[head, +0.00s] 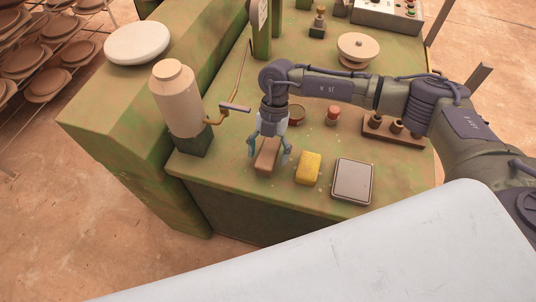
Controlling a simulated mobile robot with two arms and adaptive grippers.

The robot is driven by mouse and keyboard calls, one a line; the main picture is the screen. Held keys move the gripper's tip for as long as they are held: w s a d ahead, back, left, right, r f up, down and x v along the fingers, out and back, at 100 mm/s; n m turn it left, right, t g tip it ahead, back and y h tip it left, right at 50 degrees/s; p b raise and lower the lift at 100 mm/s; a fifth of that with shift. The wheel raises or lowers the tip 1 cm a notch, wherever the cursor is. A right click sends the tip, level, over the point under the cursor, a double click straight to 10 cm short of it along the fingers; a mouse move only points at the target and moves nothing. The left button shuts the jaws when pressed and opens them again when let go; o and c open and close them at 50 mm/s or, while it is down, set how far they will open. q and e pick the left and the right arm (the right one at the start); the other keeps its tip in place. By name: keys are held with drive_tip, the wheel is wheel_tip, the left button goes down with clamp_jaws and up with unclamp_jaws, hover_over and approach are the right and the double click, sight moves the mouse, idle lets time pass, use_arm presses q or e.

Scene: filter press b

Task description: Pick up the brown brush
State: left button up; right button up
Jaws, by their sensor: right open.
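A brown block-shaped thing, which looks like the brown brush (266,161), lies on the green bench top near its front edge. My right gripper (269,155) points down over it. Its jaws are open, with one finger on the left and one on the right of the brush. I cannot tell whether the fingers touch it. The gripper hides the brush's far end. My left gripper is not in view.
A yellow sponge-like block (308,168) and a grey square tray (352,181) lie to the right of the brush. A beige bottle-shaped vessel (178,100) stands left. A red-topped knob (333,115) and a brown rack (393,131) sit behind. A pale panel (380,255) fills the foreground.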

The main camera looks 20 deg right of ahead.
sight(268, 152)
drive_tip(key=shift+f, duration=0.25)
idle(0.4)
drive_tip(key=shift+c, duration=0.2)
drive_tip(key=c, duration=1.2)
drive_tip(key=shift+r, duration=0.25)
drive_tip(key=shift+c, duration=0.2)
wheel_tip(268, 152, up, 10)
drive_tip(key=shift+r+b, duration=0.1)
drive_tip(key=shift+b, duration=0.7)
drive_tip(key=o, duration=0.5)
drive_tip(key=c, duration=0.3)
